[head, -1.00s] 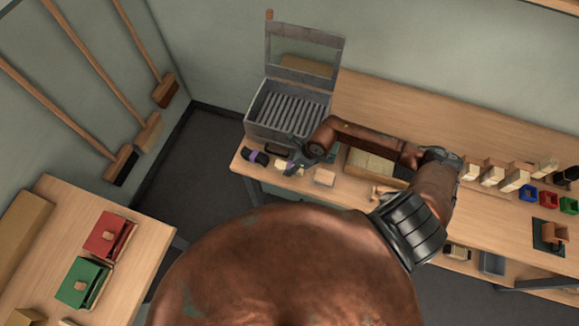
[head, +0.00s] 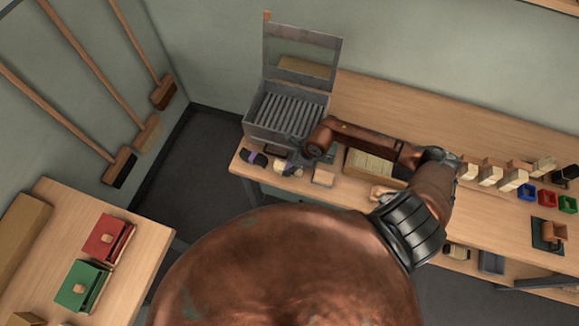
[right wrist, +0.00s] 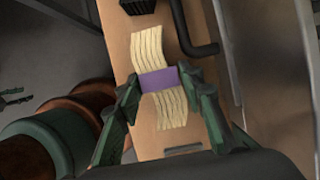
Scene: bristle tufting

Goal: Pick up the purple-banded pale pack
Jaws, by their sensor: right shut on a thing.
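The pale pack with a purple band (right wrist: 158,80) shows in the right wrist view as a bundle of long cream strips. My right gripper (right wrist: 160,84) is shut on it, with one finger on each side at the purple band. The strips stick out beyond the fingers at both ends. In the head view my right gripper (head: 287,168) is at the left end of the bench and mostly hides the pack. I cannot tell whether the pack touches the bench top. My left gripper is not in view.
A dark pack with a purple band (head: 253,158) lies just left of the gripper. A grey open-lidded metal box (head: 262,133) stands behind it. A small pale block (head: 323,176) lies to the right. The bench's (head: 400,100) back middle is clear.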

